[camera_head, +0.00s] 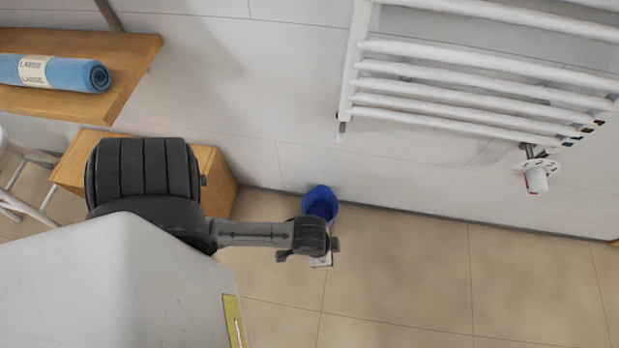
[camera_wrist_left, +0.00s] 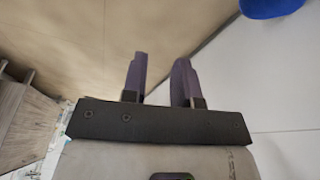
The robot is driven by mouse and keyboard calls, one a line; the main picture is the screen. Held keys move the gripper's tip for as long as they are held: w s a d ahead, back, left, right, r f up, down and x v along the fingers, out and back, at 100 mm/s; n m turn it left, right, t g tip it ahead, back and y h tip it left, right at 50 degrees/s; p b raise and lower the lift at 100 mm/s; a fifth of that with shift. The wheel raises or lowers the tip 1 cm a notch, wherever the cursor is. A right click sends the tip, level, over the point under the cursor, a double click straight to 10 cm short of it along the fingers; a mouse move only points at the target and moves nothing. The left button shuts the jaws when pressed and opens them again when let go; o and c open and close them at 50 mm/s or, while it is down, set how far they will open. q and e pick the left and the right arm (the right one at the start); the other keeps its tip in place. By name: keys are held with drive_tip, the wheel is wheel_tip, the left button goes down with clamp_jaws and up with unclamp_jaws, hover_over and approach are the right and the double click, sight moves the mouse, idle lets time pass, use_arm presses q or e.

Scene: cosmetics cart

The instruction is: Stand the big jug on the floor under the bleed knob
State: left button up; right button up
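A blue open-topped vessel, which looks like the big jug (camera_head: 320,202), is near the base of the wall, partly hidden by my left gripper (camera_head: 308,248). Only part of its blue body shows at the top right of the left wrist view (camera_wrist_left: 272,7). My left gripper's two fingers (camera_wrist_left: 161,78) are apart with nothing between them, and the jug is outside them. A white knob with a round plate (camera_head: 537,178), likely the bleed knob, hangs at the radiator's lower right, well right of the jug. My right gripper is not in view.
A white radiator (camera_head: 455,91) is on the wall. The tiled floor (camera_head: 430,265) below the knob is clear.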

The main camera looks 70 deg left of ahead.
use_arm(q)
drive_tip(key=s+a+r+y, duration=0.1)
drive_tip(key=s+a+r, duration=0.2)
drive_tip(key=r, duration=0.4)
drive_tip(key=shift+s+a+n+t, duration=0.2)
drive_tip(key=shift+s+n+t, duration=0.1)
drive_tip(key=shift+n, duration=0.1)
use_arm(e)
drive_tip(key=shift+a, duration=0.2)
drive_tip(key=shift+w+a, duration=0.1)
use_arm(q)
drive_tip(key=shift+f, duration=0.1)
idle(0.4)
wheel_tip(320, 180, up, 45)
drive_tip(key=p, duration=4.4)
drive_tip(key=shift+f+p, duration=0.15)
drive_tip(key=shift+p, duration=0.15)
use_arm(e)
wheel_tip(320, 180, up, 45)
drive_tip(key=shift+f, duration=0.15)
use_arm(q)
drive_tip(key=shift+f, duration=0.1)
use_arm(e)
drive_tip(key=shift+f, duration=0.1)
